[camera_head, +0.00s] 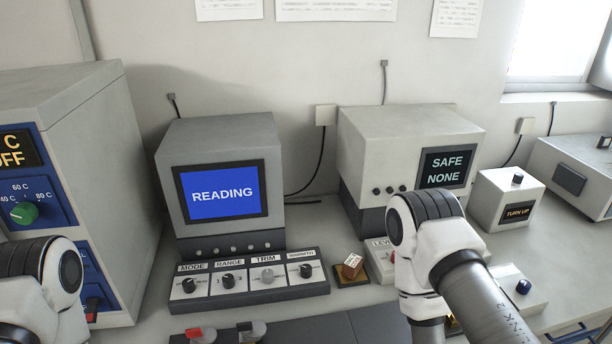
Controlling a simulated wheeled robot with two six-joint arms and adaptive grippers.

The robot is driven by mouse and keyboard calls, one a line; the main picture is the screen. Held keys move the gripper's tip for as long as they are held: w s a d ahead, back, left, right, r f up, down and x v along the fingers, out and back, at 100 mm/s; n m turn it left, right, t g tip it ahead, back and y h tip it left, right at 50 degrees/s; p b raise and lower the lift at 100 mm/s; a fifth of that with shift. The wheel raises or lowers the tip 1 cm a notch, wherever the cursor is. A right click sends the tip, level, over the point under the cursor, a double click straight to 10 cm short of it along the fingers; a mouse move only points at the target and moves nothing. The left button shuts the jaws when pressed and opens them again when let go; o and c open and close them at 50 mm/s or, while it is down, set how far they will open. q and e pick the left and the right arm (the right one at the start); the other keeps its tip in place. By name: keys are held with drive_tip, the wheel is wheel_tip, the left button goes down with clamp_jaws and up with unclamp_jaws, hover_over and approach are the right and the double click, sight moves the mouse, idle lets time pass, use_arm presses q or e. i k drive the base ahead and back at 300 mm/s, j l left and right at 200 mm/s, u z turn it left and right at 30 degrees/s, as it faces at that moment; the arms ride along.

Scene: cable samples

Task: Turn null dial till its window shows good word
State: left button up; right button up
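A small white box (490,216) stands on the bench at the right. It has a dark knob (517,179) on top and a front window (517,211) reading "TURN UP" in orange letters. No label naming it the null dial is legible. My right arm crosses in front, left of and below this box, and hides part of the bench. My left arm shows at the lower left edge. Neither gripper's fingers show in this view.
A screen (221,192) reads "READING" above a panel of several knobs (247,283). Another instrument's display (445,167) reads "SAFE NONE". A brown block (352,265) lies near the middle.

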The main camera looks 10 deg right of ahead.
sight(518, 178)
drive_tip(key=l+z, duration=0.1)
drive_tip(key=z, duration=1.45)
